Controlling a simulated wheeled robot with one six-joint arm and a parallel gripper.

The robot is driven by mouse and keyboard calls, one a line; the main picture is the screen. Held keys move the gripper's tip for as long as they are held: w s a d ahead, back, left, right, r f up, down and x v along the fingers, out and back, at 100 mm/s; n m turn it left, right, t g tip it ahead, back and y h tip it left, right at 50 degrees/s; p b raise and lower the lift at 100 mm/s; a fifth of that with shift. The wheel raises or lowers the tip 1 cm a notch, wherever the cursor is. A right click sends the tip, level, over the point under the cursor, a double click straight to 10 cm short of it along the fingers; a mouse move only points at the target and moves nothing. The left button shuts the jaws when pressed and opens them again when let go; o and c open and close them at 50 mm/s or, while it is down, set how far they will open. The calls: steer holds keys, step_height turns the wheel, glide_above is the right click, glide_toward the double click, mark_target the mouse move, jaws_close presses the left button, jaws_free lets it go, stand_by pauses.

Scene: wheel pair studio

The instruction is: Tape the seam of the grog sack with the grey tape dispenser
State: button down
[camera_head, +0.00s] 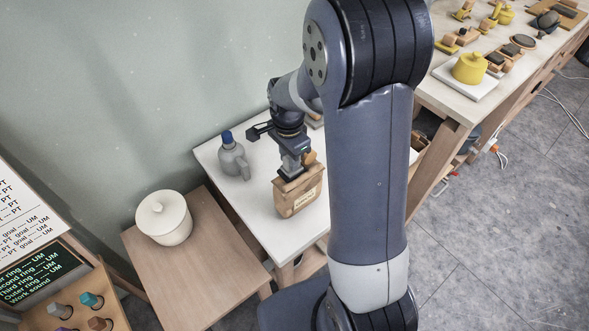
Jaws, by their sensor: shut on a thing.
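The grog sack (298,196), a brown paper bag with a pale label, stands upright on the white table top. My gripper (292,168) points down right over the sack's top. It is shut on a small grey thing, which looks like the grey tape dispenser (291,173). The dispenser is at the sack's top edge; I cannot tell whether it touches the seam. The fingers and much of the dispenser are small and partly hidden. No strip of tape can be made out.
A grey bottle with a blue cap (232,160) stands left of the sack. A white lidded pot (164,217) is on the lower wooden table (192,268). A long bench (452,101) with a yellow pot (469,67) and tools runs at right. My arm hides the table's right side.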

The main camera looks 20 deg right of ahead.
steer(key=shift+d, duration=0.1)
steer(key=shift+w+d, duration=0.3)
steer(key=shift+d, duration=0.35)
steer(key=shift+w+d, duration=0.25)
steer(key=shift+d, duration=0.45)
steer(key=shift+w+d, duration=0.3)
steer(key=shift+d, duration=0.35)
steer(key=shift+w+d, duration=0.2)
steer(key=shift+d, duration=0.3)
steer(key=shift+w+d, duration=0.2)
steer(key=shift+d, duration=0.25)
steer(key=shift+r+p, duration=0.85)
steer(key=shift+r, duration=0.15)
